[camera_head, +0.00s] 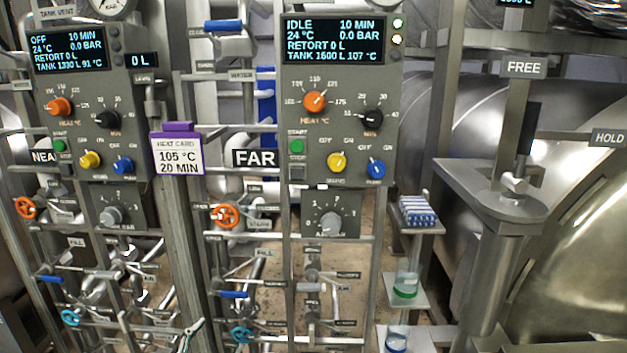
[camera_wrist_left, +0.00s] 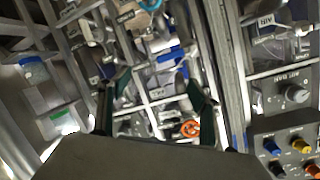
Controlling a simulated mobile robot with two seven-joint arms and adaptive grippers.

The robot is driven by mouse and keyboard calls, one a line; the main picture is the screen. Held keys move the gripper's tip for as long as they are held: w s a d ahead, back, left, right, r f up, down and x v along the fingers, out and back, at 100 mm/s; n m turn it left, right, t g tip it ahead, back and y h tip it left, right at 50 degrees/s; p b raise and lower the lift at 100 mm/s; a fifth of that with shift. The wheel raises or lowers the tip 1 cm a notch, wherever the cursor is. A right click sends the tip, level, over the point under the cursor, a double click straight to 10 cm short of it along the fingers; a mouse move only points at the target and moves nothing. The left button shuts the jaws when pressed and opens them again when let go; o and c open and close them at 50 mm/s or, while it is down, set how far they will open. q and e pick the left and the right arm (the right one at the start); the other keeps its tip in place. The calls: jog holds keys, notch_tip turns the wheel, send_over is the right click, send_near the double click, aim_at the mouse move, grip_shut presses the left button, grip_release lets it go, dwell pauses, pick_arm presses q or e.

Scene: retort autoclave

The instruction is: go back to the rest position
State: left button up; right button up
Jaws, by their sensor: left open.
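My left gripper (camera_head: 163,321) shows at the bottom left of the head view, low among the pipes and valve handles. In the left wrist view its two dark green fingers (camera_wrist_left: 153,98) stand wide apart with nothing held between them. Pipework, a blue handle (camera_wrist_left: 171,54) and an orange handwheel (camera_wrist_left: 190,128) appear beyond the fingers. I cannot tell how near they are. My right gripper is in neither view.
The near panel (camera_head: 82,92) and far panel (camera_head: 345,95) stand behind, with a purple-topped heat card (camera_head: 176,155) between them. Shelves with a blue-and-white bundle (camera_head: 418,212) and a green-banded container (camera_head: 406,285) are right of centre. A large steel vessel (camera_head: 575,250) fills the right.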

pick_arm(q)
jog(key=s+f+n+g, duration=0.3)
jog(key=s+f+g, duration=0.1)
jog(key=s+f, duration=2)
jog(key=shift+s+g+h, duration=0.3)
jog(key=shift+s, duration=0.05)
